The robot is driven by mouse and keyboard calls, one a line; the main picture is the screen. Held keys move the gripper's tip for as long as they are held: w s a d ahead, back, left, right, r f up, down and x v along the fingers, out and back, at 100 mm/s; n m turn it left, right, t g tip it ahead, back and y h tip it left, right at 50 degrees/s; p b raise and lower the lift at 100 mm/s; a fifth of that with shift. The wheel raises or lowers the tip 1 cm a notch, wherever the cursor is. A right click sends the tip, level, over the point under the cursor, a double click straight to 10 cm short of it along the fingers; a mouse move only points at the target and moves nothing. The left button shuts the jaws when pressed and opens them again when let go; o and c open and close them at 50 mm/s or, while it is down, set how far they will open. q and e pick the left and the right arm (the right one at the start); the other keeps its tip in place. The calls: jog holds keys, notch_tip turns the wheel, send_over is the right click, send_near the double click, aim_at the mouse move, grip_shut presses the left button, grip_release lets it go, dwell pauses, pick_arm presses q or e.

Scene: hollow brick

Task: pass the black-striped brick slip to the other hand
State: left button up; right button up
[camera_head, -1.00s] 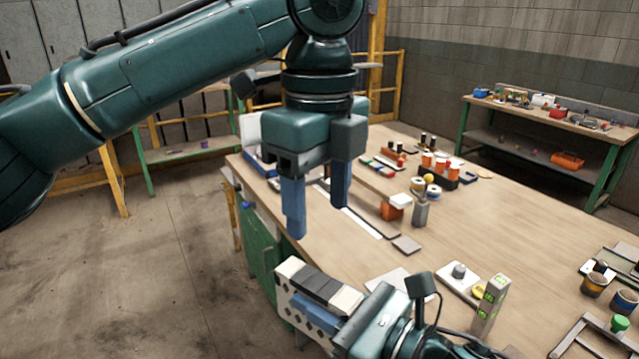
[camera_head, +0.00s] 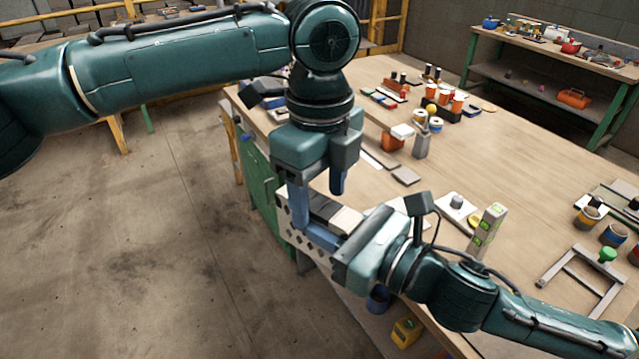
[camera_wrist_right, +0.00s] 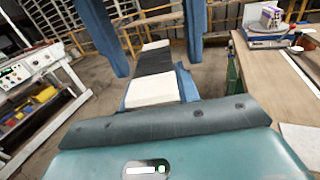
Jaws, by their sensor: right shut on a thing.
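The black-striped brick slip (camera_head: 324,207), white with a dark band across its middle, is held in my right gripper (camera_head: 330,228) beyond the table's near left edge. Its side shows dark holes. In the right wrist view the slip (camera_wrist_right: 154,62) reaches away from the palm, with a blue finger of mine along its side. My left gripper (camera_head: 318,206) points down from above, open. Its two blue fingers stand on either side of the slip's outer part, also seen in the right wrist view.
The wooden table (camera_head: 510,165) lies to the right. A yellow object (camera_head: 406,332) sits low near the table's front. Open floor lies left.

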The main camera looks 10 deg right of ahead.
pick_arm(q)
jog(key=c, duration=1.2)
pick_arm(e)
jog(key=o, duration=1.2)
notch_tip(320, 180, down, 18)
jog(key=s+m+g+h, duration=0.1)
jog(key=s+m+h, duration=0.25)
jog(key=m, duration=1.55)
jog(key=s+d+f+m+h, duration=0.1)
jog(key=s+d+f+m, duration=0.1)
jog(key=m, duration=0.5)
jog(key=s+d+f+m+g+h, duration=0.1)
jog(key=s+d+f+m+h, duration=0.1)
jog(key=f+m, duration=0.4)
jog(key=s+d+f+m+h, duration=0.2)
jog(key=d+f+m, duration=0.2)
jog(key=m, duration=0.5)
jog(key=shift+s+d+f+m+g+h, duration=0.2)
jog(key=shift+d+f+m+g+h, duration=0.1)
jog(key=shift+d+m, duration=0.1)
jog(key=shift+a, duration=0.1)
